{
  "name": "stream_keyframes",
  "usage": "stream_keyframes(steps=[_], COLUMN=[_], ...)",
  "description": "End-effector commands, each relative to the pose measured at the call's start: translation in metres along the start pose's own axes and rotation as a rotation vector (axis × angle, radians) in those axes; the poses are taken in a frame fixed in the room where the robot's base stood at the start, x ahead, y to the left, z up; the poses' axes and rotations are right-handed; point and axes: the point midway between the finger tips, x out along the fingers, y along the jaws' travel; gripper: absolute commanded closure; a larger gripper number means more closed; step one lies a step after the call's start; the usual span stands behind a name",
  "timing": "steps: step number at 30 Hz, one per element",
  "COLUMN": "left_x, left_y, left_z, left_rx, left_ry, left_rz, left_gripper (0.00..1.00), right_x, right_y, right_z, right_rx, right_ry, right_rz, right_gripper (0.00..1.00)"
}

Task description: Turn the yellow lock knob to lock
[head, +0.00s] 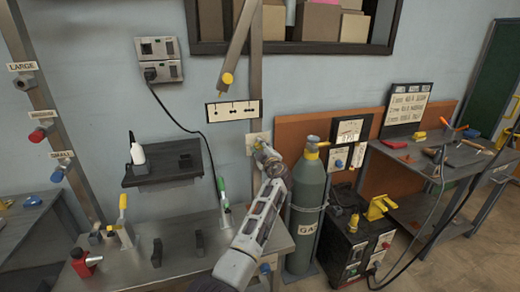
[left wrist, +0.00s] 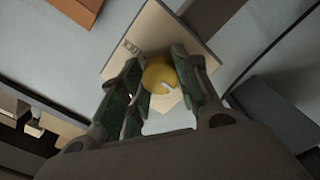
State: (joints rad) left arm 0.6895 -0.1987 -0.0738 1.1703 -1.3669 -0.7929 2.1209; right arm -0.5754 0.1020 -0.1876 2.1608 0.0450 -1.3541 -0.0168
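The yellow lock knob (left wrist: 160,76) is round with a small white mark. It sits on a pale plate (left wrist: 145,36) with dark lettering, partly readable as LOCK, tilted in the left wrist view. My left gripper (left wrist: 161,72) has one finger on each side of the knob, and both fingers seem to meet its edges. In the head view my left gripper (head: 262,146) is at the wall plate (head: 252,139), left of the grey gas cylinder, and hides most of the plate and the knob. My right gripper is not in view.
The grey gas cylinder (head: 306,205) stands close to the right of my left arm. A slanted bar with a yellow end (head: 227,79) hangs above a marked plate (head: 234,110). A dark wall shelf (head: 162,170) and a workbench (head: 180,255) are at the left.

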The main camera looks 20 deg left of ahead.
Motion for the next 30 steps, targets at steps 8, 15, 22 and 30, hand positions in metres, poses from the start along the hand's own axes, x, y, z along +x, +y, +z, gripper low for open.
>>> stream_keyframes(steps=[8,15,22,30], left_x=[0.000,0.000,0.000,0.000], left_y=[-0.001,-0.001,-0.002,-0.003], left_z=[0.000,0.000,0.000,0.000], left_rx=[0.004,0.038,0.123,0.278], left_ry=[0.001,0.001,0.002,0.001], left_rz=[-0.001,-0.001,0.000,-0.002], left_gripper=[0.92,0.92,0.92,0.92], right_x=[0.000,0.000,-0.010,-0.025], right_y=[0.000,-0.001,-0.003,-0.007], right_z=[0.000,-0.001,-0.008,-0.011], right_rx=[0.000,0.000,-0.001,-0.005], right_ry=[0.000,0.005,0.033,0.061], right_rz=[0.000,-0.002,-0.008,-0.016], right_gripper=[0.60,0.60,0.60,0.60])
